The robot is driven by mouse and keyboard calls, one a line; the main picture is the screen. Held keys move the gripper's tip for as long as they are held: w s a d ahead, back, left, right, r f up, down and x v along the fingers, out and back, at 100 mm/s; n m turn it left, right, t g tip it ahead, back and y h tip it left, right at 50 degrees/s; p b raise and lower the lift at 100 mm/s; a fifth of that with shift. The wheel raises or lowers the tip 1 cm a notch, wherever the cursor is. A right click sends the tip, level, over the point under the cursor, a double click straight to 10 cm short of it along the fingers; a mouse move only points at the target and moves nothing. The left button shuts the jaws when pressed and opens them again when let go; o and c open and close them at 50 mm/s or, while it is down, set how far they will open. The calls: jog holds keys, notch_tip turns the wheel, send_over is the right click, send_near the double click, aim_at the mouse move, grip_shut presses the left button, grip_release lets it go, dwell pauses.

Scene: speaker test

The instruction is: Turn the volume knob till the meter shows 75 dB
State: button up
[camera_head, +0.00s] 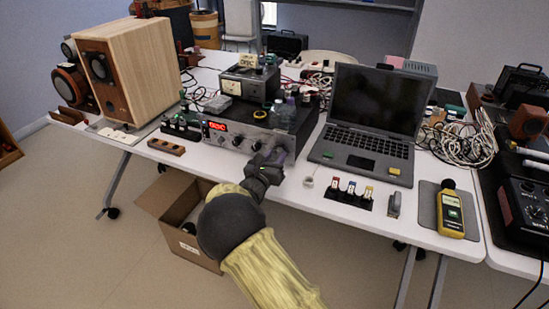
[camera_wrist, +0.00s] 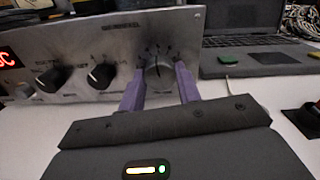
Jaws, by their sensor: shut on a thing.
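The silver amplifier (camera_head: 240,138) stands on the white table with a lit red display and a row of dark knobs. In the wrist view its front panel (camera_wrist: 110,40) fills the upper left. The volume knob (camera_wrist: 159,73) is its rightmost visible knob, with tick marks above it. My gripper (camera_wrist: 161,84) has its two purple fingers shut on the sides of this knob. In the head view my gripper (camera_head: 272,157) hides the knob. The yellow sound meter (camera_head: 451,210) lies on a grey mat at the right; its reading is too small to make out.
An open laptop (camera_head: 370,130) stands close on the right. Bottles (camera_head: 288,112) stand on the amplifier. A wooden speaker (camera_head: 130,70) is at the left. An open cardboard box (camera_head: 165,195) is below the table.

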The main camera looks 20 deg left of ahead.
jog(key=shift+f+m+b, duration=0.15)
jog(key=shift+m+b, duration=0.85)
jog(key=shift+m, duration=0.4)
jog(key=shift+r, duration=0.2)
jog(key=o, duration=1)
jog(key=shift+c, duration=0.2)
jog(key=s+a+p, duration=0.1)
jog(key=s, duration=1.6)
jog(key=shift+s+a+p, duration=0.15)
jog(key=shift+s+p, duration=0.05)
jog(key=shift+p, duration=0.15)
